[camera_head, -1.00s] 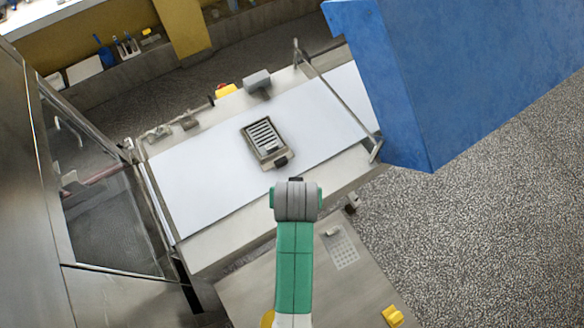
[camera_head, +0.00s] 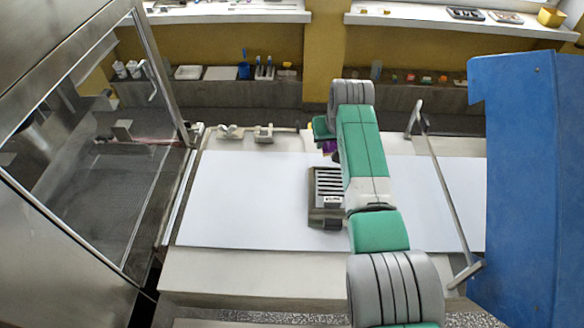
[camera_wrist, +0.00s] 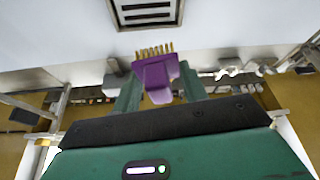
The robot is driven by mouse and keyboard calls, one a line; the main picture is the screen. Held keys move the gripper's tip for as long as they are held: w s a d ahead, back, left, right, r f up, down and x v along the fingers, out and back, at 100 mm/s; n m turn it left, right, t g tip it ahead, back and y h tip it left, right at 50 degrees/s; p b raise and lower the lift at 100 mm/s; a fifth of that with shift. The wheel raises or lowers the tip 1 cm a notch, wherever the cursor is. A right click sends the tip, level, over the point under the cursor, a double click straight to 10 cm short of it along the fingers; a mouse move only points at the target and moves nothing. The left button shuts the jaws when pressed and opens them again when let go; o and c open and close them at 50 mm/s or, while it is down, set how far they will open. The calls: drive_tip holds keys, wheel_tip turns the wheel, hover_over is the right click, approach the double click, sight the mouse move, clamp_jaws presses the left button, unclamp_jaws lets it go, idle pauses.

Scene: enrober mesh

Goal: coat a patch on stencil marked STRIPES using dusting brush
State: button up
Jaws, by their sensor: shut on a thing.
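The stencil (camera_head: 317,215) is a grey plate with a row of dark parallel slots, lying on the white sheet. My arm covers its right edge in the head view, and a small white label on it is too small to read. Part of its slotted face also shows at the top of the wrist view (camera_wrist: 147,14). My gripper (camera_wrist: 160,86) is shut on the purple dusting brush (camera_wrist: 164,94), whose tan bristles point towards the stencil side and show nothing beneath them. In the head view the brush (camera_head: 329,146) is partly hidden, beyond the stencil's far edge.
The white sheet (camera_head: 240,200) is clear to the left of the stencil. A glass-sided metal enclosure (camera_head: 100,150) stands at left, a blue panel (camera_head: 520,190) at right. A metal rail (camera_head: 446,195) crosses the sheet's right part. Small fittings (camera_head: 264,133) line the far edge.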

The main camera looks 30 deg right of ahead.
drive_tip(key=shift+w+r, duration=0.1)
wheel_tip(320, 180, down, 6)
drive_tip(key=b, duration=0.5)
drive_tip(key=shift+f+b, duration=0.65)
drive_tip(key=shift+f, duration=0.15)
idle(0.6)
drive_tip(key=shift+a+r+p, duration=0.1)
drive_tip(key=shift+r+p, duration=0.15)
drive_tip(key=shift+p, duration=0.55)
drive_tip(key=s+a+p, duration=0.1)
drive_tip(key=p, duration=0.3)
drive_tip(key=s+p, duration=0.1)
drive_tip(key=p, duration=0.3)
drive_tip(key=shift+s+a+r, duration=0.1)
drive_tip(key=shift+s+a, duration=0.25)
drive_tip(key=shift+s, duration=0.05)
drive_tip(key=shift+s+a+p, duration=0.15)
drive_tip(key=shift+s+p, duration=0.1)
drive_tip(key=shift+p, duration=0.4)
drive_tip(key=shift+f, duration=0.25)
